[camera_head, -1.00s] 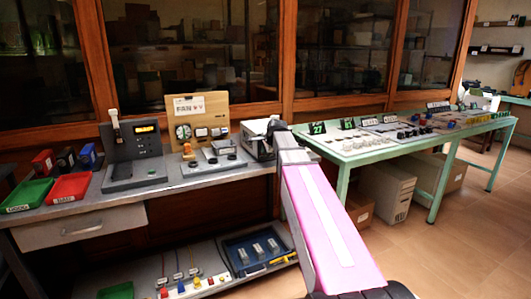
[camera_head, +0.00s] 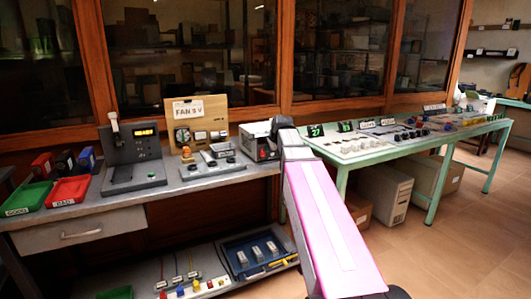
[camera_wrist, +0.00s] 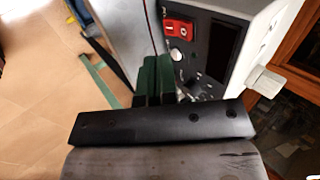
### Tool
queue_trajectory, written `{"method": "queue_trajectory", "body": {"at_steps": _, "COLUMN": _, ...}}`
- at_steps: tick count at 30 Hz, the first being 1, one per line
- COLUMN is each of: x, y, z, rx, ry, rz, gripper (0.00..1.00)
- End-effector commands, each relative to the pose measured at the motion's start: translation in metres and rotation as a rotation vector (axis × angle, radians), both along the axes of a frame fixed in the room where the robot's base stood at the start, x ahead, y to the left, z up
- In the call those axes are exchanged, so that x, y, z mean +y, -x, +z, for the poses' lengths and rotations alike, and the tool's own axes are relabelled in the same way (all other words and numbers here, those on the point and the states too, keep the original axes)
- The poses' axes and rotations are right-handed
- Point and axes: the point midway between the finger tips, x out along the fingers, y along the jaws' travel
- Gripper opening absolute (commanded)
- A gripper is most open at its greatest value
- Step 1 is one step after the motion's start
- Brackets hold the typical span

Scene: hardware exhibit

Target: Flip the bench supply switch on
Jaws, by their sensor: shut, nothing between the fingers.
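The bench supply (camera_head: 255,139) is a pale box with a dark front on the bench, just left of my arm in the head view. In the wrist view its pale case (camera_wrist: 258,38) and dark front panel fill the upper right. A red switch (camera_wrist: 180,27) sits on that panel, above a light round knob (camera_wrist: 177,56). I cannot tell the switch's position. My gripper (camera_wrist: 158,62) shows its dark green fingers together, empty, just below and left of the switch. They look close to the panel; contact cannot be judged. In the head view my arm hides the fingers.
Left of the supply stand small instruments (camera_head: 212,168), a wooden fan panel (camera_head: 200,118) and a grey console (camera_head: 134,160). Red (camera_head: 69,190) and green (camera_head: 25,198) trays lie farther left. A green-legged table (camera_head: 343,170) stands to the right.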

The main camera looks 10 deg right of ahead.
Motion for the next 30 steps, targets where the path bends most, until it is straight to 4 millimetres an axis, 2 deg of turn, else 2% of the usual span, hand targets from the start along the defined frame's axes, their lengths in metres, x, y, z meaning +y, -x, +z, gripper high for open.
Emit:
{"method": "queue_trajectory", "body": {"at_steps": 6, "x": -0.006, "y": 0.024, "z": 0.032, "rx": -0.001, "ry": 0.000, "rz": -0.001, "gripper": 0.00}}
{"method": "queue_trajectory", "body": {"at_steps": 12, "x": -0.011, "y": 0.038, "z": 0.054, "rx": 0.000, "ry": -0.001, "rz": -0.001, "gripper": 0.00}}
{"method": "queue_trajectory", "body": {"at_steps": 19, "x": -0.012, "y": 0.045, "z": 0.063, "rx": 0.001, "ry": -0.001, "rz": 0.000, "gripper": 0.00}}
{"method": "queue_trajectory", "body": {"at_steps": 30, "x": -0.013, "y": 0.045, "z": 0.062, "rx": 0.006, "ry": 0.000, "rz": 0.000, "gripper": 0.00}}
